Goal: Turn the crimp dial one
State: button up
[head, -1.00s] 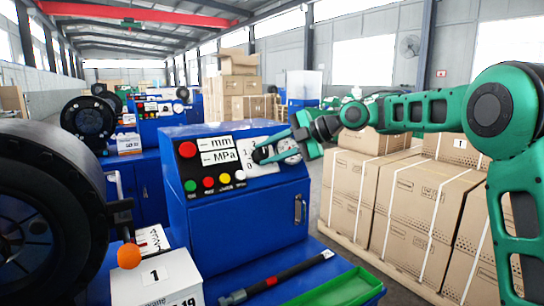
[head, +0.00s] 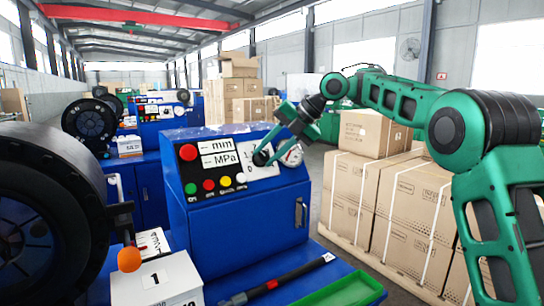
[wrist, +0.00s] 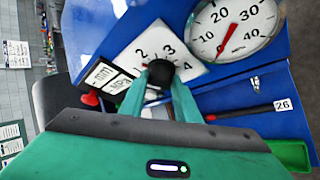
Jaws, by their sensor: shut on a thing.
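The crimp dial is a black knob (wrist: 161,74) on a white square plate (wrist: 140,48) with 2, 3 and 4 readable in the wrist view. In the head view the knob (head: 260,158) is on the sloped panel of the nearest blue machine (head: 245,218), with 0 readable on the plate. My gripper (wrist: 160,80) is shut on the knob, a green finger on each side. Its fingers partly hide the plate, and I cannot tell clearly which number the knob points at. In the head view my gripper (head: 269,153) comes down from the upper right.
A round gauge (wrist: 235,28) sits close beside the plate. Coloured buttons (head: 208,184) and a red button (head: 187,151) are left of it. Cartons (head: 375,200) stand to the right. A tool (head: 275,283) and green tray (head: 335,290) lie in front.

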jog(key=shift+w+d+r, duration=0.1)
jog(key=shift+w, duration=0.05)
jog(key=o, duration=1)
jog(key=shift+o, duration=0.2)
jog(key=v, duration=1)
jog(key=shift+d+r, duration=0.2)
jog(key=shift+r, duration=0.05)
